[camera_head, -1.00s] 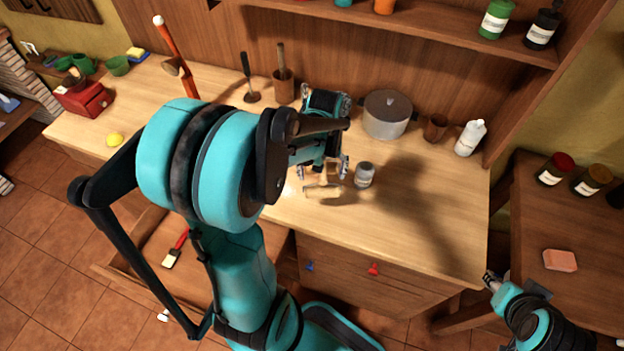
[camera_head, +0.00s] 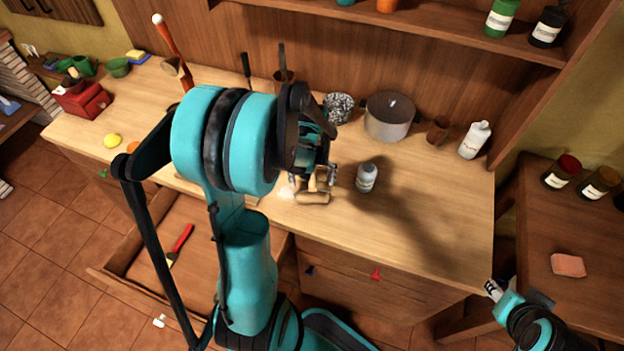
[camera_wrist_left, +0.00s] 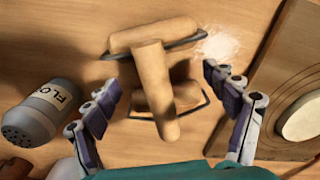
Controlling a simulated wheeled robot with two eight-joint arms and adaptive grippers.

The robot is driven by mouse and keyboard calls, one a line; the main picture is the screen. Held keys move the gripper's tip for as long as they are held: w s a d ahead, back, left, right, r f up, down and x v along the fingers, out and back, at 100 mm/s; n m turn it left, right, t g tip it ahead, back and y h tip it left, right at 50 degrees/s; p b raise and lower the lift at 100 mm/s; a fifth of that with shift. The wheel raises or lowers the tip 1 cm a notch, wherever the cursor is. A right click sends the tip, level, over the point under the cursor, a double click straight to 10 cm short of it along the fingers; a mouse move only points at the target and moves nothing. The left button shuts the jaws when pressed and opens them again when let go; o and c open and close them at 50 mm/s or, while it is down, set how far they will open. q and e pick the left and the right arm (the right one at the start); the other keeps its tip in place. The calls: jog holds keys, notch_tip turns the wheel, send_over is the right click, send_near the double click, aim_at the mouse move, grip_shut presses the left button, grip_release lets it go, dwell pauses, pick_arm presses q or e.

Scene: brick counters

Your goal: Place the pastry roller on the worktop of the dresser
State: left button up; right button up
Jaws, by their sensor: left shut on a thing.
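The pastry roller (camera_head: 313,197) is pale wood with a large roller, a smaller roller, a handle and a dark wire frame. In the left wrist view the pastry roller (camera_wrist_left: 155,75) lies between the fingers of my left gripper (camera_wrist_left: 163,85), which is shut on it. In the head view my left gripper (camera_head: 314,182) is at the dresser worktop (camera_head: 430,220), near its front edge. Whether the roller touches the wood is hard to tell. My right gripper (camera_head: 492,289) is off the worktop's front right corner; its jaw state is unclear.
A flour shaker (camera_head: 367,178) stands just right of the roller. A speckled container (camera_head: 338,107) and a pot (camera_head: 389,116) stand behind. An open drawer (camera_head: 160,250) juts out below.

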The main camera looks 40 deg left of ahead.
pick_arm(q)
jog(key=shift+f, duration=0.35)
jog(key=c, duration=0.4)
jog(key=shift+s+f+b, duration=0.1)
jog(key=shift+f+b, duration=0.05)
jog(key=shift+b, duration=0.25)
jog(key=shift+c, duration=0.5)
jog(key=o, duration=1.5)
jog(key=shift+c, duration=0.2)
jog(key=shift+o, duration=1.2)
